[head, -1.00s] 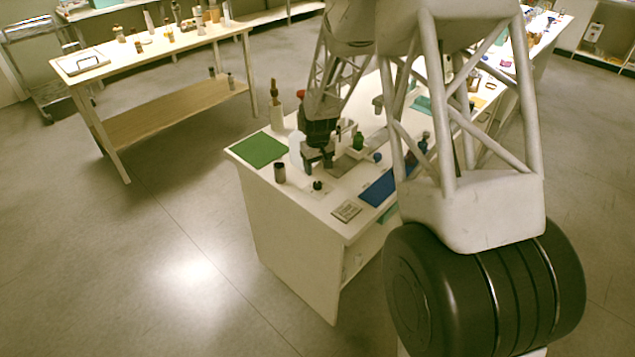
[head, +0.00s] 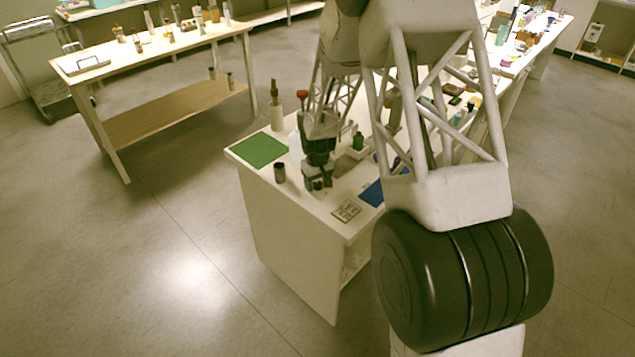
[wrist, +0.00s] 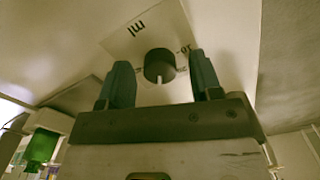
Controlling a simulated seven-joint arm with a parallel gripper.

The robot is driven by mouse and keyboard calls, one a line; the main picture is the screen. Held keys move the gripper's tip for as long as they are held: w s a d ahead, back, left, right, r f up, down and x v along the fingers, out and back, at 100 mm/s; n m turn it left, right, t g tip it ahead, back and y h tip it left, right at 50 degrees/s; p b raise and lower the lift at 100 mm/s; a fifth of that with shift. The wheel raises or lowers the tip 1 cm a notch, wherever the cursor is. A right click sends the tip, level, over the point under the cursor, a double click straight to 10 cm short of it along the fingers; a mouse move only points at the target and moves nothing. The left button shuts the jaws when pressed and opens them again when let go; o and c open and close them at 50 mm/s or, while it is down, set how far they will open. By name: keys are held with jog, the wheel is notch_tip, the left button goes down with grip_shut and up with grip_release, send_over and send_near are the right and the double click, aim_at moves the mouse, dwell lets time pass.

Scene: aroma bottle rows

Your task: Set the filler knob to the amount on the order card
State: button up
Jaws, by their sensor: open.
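The filler knob (wrist: 159,64) is a round black dial with a white pointer mark, on a pale plate (wrist: 133,40) printed with "ml" and small scale numbers, in the wrist view. The mark points toward the lower edge of that view. My gripper (wrist: 160,62) is open, with one finger on each side of the knob; I cannot tell whether they touch it. In the head view my gripper (head: 318,184) is low over the table and hides the knob. A pale card (head: 346,211), perhaps the order card, lies near the front corner; its print is too small to read.
On the white table (head: 270,190) are a green mat (head: 258,150), a dark cup (head: 280,172) just left of my gripper, a blue mat (head: 373,193) to its right, and a green bottle (head: 358,141) behind. A second table (head: 150,50) stands at the back left.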

jog(key=shift+c, duration=0.4)
jog(key=c, duration=0.8)
jog(key=shift+c, duration=0.2)
jog(key=shift+n, duration=0.4)
jog(key=n, duration=1.1)
jog(key=shift+r, duration=0.1)
jog(key=o, duration=0.9)
